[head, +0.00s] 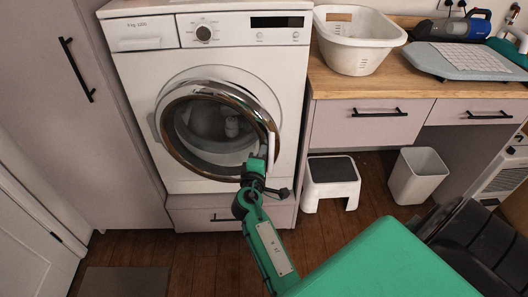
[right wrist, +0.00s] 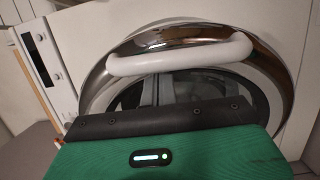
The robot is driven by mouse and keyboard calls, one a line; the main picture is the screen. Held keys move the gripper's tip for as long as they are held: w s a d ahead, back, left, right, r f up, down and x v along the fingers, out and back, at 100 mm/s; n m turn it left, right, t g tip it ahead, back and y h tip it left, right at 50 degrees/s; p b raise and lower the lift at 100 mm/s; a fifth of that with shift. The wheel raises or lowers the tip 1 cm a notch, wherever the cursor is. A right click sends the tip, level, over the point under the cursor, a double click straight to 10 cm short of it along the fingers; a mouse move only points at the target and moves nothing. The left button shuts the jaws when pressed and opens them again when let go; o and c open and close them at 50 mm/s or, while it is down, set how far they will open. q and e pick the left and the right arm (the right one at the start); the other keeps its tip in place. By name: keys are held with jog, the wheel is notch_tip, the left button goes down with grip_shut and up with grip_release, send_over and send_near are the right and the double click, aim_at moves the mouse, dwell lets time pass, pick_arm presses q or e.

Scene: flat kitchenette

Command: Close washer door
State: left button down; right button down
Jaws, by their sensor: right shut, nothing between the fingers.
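The washer (head: 135,77) is white, with a round door (head: 222,87) that has a chrome ring, dark glass and a white handle (head: 271,146) on its right side. The door sits over the opening and looks slightly out from the washer front; the exact gap is hard to tell. My right gripper (head: 260,161) is shut and empty at the door's lower right edge, by the handle's lower end; I cannot tell whether it touches. In the right wrist view, the white handle (right wrist: 180,56) and chrome ring (right wrist: 271,63) are close ahead. The left gripper is not in view.
A wooden counter (head: 335,85) to the right holds a white basket (head: 357,55) and an ironing board (head: 460,65). Below are a step stool (head: 330,180) and a white bin (head: 418,176). A tall cabinet (head: 60,130) stands left. The floor before the washer's left side is mostly clear.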

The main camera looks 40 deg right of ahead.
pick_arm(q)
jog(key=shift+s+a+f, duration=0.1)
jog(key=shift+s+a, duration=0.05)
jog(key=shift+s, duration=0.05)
